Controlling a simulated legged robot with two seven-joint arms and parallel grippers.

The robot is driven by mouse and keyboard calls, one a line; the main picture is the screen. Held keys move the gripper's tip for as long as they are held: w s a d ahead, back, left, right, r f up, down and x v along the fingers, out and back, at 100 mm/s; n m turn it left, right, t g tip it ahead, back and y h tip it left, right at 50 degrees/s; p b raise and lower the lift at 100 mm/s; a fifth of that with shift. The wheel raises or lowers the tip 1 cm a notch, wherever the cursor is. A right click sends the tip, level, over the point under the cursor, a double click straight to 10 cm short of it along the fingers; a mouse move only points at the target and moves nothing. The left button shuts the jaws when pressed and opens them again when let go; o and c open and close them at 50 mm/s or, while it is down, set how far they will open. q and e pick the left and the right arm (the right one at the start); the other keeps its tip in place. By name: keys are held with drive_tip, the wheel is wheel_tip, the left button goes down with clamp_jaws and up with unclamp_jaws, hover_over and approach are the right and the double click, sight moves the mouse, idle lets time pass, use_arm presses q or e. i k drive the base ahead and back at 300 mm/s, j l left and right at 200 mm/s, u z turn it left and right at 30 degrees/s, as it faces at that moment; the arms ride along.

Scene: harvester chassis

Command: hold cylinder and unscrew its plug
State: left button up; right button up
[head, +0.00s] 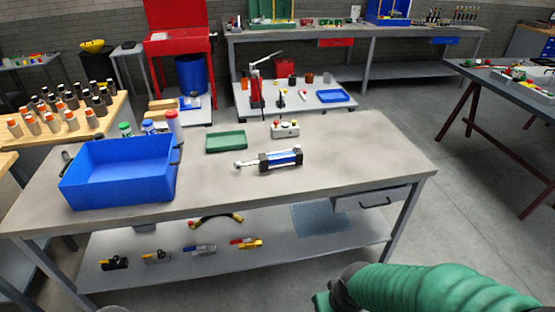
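The cylinder (288,159) lies on its side on the grey workbench. It has a blue-and-silver barrel between black end blocks and a pale rod end pointing left. Its plug is too small to tell apart. Neither gripper shows. A green ribbed part, probably of my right arm, comes in at the bottom right, well in front of the bench. Nothing touches the cylinder.
The workbench (330,190) has free room around the cylinder. A big blue bin (118,188) stands at its left, a green tray (226,142) behind the cylinder, and a white button box (285,129) beyond it.

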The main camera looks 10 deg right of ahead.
sight(297, 157)
drive_tip(key=i+l, duration=0.3)
drive_tip(key=i, duration=0.2)
drive_tip(key=i+l, duration=0.25)
drive_tip(key=i, duration=0.3)
drive_tip(key=i+l, duration=0.3)
drive_tip(key=i, duration=0.2)
drive_tip(key=i+l, duration=0.3)
drive_tip(key=i, duration=0.25)
